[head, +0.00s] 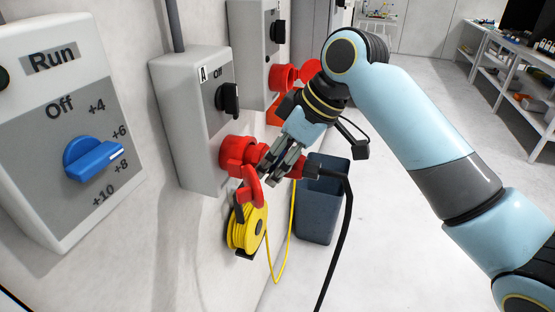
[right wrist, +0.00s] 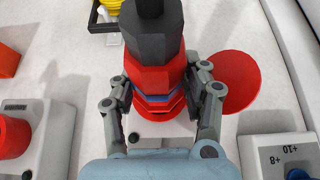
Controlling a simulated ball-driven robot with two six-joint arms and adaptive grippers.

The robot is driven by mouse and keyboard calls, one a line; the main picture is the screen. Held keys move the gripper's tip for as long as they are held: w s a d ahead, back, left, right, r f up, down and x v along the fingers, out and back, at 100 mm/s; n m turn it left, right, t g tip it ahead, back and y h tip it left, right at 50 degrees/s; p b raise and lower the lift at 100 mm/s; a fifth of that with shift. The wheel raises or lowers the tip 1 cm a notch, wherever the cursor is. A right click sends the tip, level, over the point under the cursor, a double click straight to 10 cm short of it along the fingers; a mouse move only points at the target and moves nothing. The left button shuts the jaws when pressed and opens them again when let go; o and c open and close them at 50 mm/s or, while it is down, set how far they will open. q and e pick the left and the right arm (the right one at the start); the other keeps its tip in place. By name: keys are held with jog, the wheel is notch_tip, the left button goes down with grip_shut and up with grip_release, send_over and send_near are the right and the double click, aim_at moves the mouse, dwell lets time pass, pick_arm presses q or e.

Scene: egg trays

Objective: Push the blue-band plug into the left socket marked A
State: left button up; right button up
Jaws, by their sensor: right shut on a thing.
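The left socket (head: 235,150) is a red outlet on the grey box marked A (head: 190,125), with its round red lid (head: 251,187) hanging open. My right gripper (head: 277,163) is shut on the red plug (head: 311,168), whose black cable hangs down. In the right wrist view the plug (right wrist: 155,75) lies between both fingers, dark grey at its rear, with a thin blue band (right wrist: 160,98) near its front. The plug's front is lined up with the socket and appears to meet its mouth; how deep it sits is hidden. My left gripper is not in view.
A second grey box (head: 255,50) with another red socket (head: 284,77) is farther along the wall. A yellow cable reel (head: 247,230) hangs below box A. A dark bin (head: 320,215) stands on the floor. A box with a blue knob (head: 93,158) is at left.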

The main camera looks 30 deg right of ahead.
jog(key=shift+w+a+r, duration=0.1)
jog(key=shift+w+a, duration=0.3)
jog(key=shift+w, duration=0.1)
dwell(0.4)
jog(key=o, duration=0.7)
jog(key=shift+w, duration=0.1)
jog(key=shift+c, duration=0.2)
jog(key=o, duration=0.8)
jog(key=shift+o, duration=0.2)
jog(key=v, duration=1.2)
